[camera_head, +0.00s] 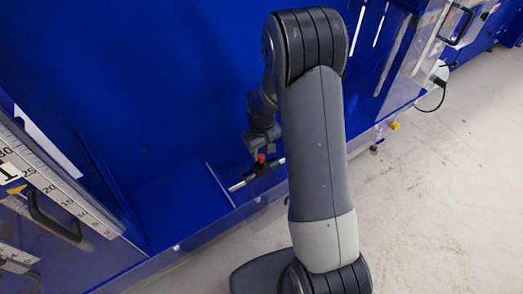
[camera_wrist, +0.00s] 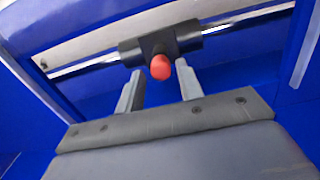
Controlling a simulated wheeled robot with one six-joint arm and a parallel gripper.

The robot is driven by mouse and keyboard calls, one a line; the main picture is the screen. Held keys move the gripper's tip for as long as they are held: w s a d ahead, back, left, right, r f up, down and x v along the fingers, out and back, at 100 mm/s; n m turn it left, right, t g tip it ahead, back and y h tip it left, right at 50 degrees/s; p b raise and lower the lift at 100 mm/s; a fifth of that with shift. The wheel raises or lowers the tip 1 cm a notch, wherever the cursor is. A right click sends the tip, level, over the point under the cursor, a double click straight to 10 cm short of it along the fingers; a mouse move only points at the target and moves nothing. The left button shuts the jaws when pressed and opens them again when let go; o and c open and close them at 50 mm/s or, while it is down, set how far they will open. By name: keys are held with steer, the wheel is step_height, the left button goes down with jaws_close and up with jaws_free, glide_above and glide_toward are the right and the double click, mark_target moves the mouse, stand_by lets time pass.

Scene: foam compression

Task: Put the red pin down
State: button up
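The red pin (camera_wrist: 160,67) is a short, round-ended red knob on a black T-shaped holder (camera_wrist: 187,36), which sits around a metal rod (camera_wrist: 88,64). My gripper (camera_wrist: 160,80) is open, with its two grey fingers apart. The pin shows between the fingertips in the wrist view, with a gap on each side. In the head view, the pin (camera_head: 261,158) shows as a small red spot just below my gripper (camera_head: 262,148), on the black holder (camera_head: 263,168). The exact distance from fingertips to pin is hard to tell.
The rod runs inside a blue machine frame (camera_head: 150,100) with blue walls around it. A ruler scale (camera_head: 60,185) and a black handle (camera_head: 52,222) are at the left. Pale floor (camera_head: 440,200) is open at the right.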

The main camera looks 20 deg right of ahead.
mark_target(262, 156)
steer(key=shift+o, duration=0.6)
steer(key=shift+r+p, duration=0.6)
steer(key=shift+r, duration=0.05)
step_height(262, 156, up, 12)
steer(key=shift+b, duration=0.3)
steer(key=shift+f, duration=0.15)
step_height(262, 156, down, 12)
steer(key=shift+f, duration=0.25)
steer(key=shift+f+b, duration=0.35)
steer(key=shift+b, duration=0.05)
steer(key=shift+r+p, duration=0.3)
